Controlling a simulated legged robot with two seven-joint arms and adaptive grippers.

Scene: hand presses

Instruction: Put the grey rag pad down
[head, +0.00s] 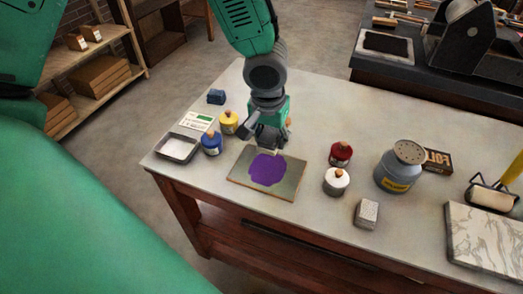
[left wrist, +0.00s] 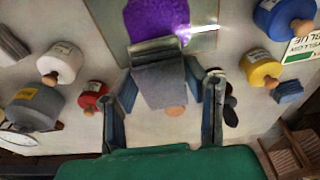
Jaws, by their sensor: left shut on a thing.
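My left gripper (head: 268,145) is above the back edge of the ink slab (head: 238,182), which carries a purple ink patch (head: 268,170). In the left wrist view the gripper (left wrist: 170,88) is shut on the grey rag pad (left wrist: 163,84), with a finger on each side of it. The pad's far end lies in front of the purple patch (left wrist: 157,16) in that view. I cannot tell whether the pad touches the slab. In the head view the gripper mostly hides the pad. My right gripper is not in view.
Blue (head: 211,144) and yellow (head: 228,122) ink tins and a shallow tray (head: 178,149) stand left of the slab. Red (head: 341,153) and white (head: 336,181) tins, a light grey block (head: 367,213) and a grey can (head: 400,168) stand right. The table front (head: 270,222) is clear.

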